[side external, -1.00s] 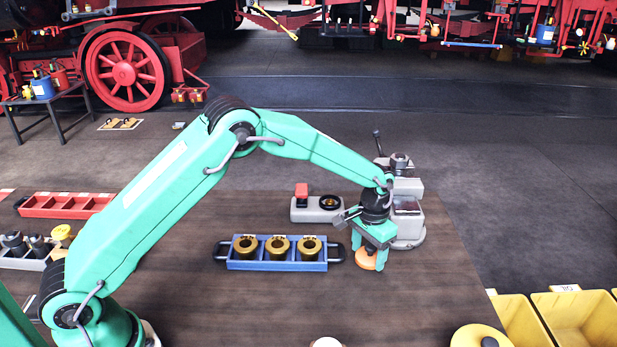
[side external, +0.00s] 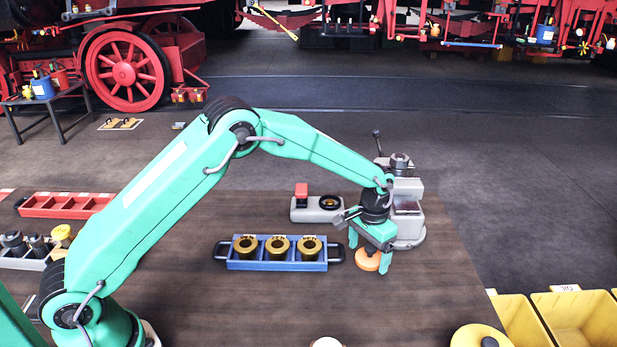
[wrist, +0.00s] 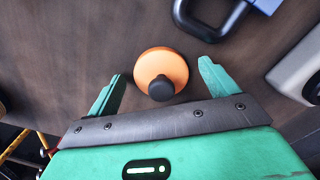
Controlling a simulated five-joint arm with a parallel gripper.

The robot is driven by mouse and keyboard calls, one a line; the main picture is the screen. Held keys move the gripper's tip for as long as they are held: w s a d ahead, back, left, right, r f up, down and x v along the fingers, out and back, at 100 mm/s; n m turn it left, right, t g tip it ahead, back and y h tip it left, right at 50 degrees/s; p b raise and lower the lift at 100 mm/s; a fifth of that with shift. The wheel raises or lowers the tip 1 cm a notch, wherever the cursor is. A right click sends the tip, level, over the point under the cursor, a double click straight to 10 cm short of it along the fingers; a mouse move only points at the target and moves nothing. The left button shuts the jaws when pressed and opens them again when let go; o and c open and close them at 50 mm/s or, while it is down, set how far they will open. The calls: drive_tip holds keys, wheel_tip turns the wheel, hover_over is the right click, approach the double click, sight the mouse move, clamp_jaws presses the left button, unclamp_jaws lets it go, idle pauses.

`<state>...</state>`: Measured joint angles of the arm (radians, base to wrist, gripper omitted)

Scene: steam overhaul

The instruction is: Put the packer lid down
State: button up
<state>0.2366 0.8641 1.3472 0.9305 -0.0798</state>
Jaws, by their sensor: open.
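The packer lid, an orange disc with a black knob (wrist: 163,66), lies on the brown table between the fingers in the wrist view. In the side view the orange lid (side external: 366,262) is on the table just right of the blue tray. My gripper (side external: 370,258) points down over it with its fingers apart on either side. In the wrist view my gripper (wrist: 158,88) is open, and bare table shows between each finger and the lid. In the side view the fingers hide part of the lid.
A blue tray (side external: 232,265) with 3 brass rings stands left of the lid. A yellow round lid (side external: 470,338) and yellow bins (side external: 570,315) are at the front right.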

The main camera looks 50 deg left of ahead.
sight(369, 248)
wheel_tip(369, 248, up, 12)
idle(0.6)
idle(0.5)
drive_tip(key=s+a+r+t, duration=0.1)
drive_tip(key=s+a+r, duration=0.3)
drive_tip(key=s+r, duration=0.3)
drive_tip(key=s+a+r+t, duration=0.2)
drive_tip(key=s+a+r, duration=0.2)
drive_tip(key=s+r, duration=0.3)
drive_tip(key=s+a+f+n+t, duration=0.1)
drive_tip(key=s+a, duration=0.1)
drive_tip(key=s, duration=0.7)
drive_tip(key=s+a+f+t, duration=0.1)
drive_tip(key=s+a, duration=0.2)
drive_tip(key=s, duration=0.6)
drive_tip(key=shift+s+a+n+t, duration=0.15)
drive_tip(key=shift+s+n+t, duration=0.15)
drive_tip(key=shift+s+n, duration=0.1)
